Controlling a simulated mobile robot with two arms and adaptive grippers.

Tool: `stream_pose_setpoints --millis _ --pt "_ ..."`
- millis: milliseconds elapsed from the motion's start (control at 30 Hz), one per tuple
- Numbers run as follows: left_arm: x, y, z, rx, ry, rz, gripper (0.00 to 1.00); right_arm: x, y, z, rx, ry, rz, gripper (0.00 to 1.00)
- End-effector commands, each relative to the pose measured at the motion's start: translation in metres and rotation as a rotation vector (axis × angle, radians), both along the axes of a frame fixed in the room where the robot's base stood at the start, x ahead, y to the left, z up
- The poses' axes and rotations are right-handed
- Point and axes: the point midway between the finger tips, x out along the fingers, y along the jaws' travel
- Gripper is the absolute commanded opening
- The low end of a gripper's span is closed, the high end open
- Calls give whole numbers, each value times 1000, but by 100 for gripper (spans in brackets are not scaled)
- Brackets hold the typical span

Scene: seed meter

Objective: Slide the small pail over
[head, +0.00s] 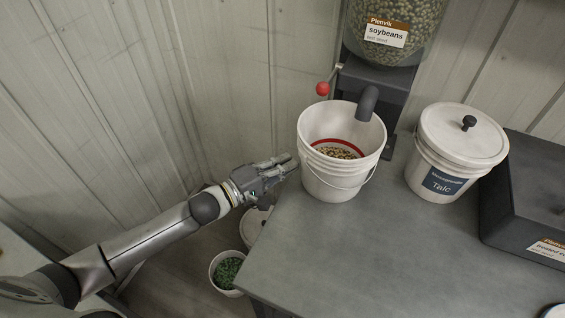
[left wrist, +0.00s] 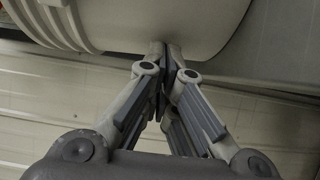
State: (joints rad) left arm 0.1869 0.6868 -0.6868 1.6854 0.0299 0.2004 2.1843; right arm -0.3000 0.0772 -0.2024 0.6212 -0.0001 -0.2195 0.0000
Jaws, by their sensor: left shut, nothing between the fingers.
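The small white pail (head: 326,184) stands upright on the grey bench under the dark spout, with a red ring inside and soybeans at the bottom. Its thin wire handle hangs down at the front. My left gripper (head: 290,161) is at the pail's left side, shut and empty. In the left wrist view the shut fingertips (left wrist: 165,50) are right by the pail's ribbed wall (left wrist: 150,22); I cannot tell whether they touch it. My right gripper is not in view.
The soybean dispenser (head: 391,32) with a red-knobbed lever (head: 323,88) stands behind the pail. A lidded Talc bucket (head: 450,165) and a dark box (head: 530,205) are to the right. The front bench top (head: 370,255) is clear. A bucket of green material (head: 227,271) stands below the bench's left edge.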

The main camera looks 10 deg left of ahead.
Motion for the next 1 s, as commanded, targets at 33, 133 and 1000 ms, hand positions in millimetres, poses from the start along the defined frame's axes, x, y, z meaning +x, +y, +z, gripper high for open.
stream_pose_setpoints --millis 33,133,1000 --pt "0 0 0 0 0 0 0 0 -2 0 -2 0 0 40" --pt "0 -5 2 -2 1 0 0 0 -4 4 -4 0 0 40" --pt "1 -40 1 0 1 1 0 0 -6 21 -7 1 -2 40"
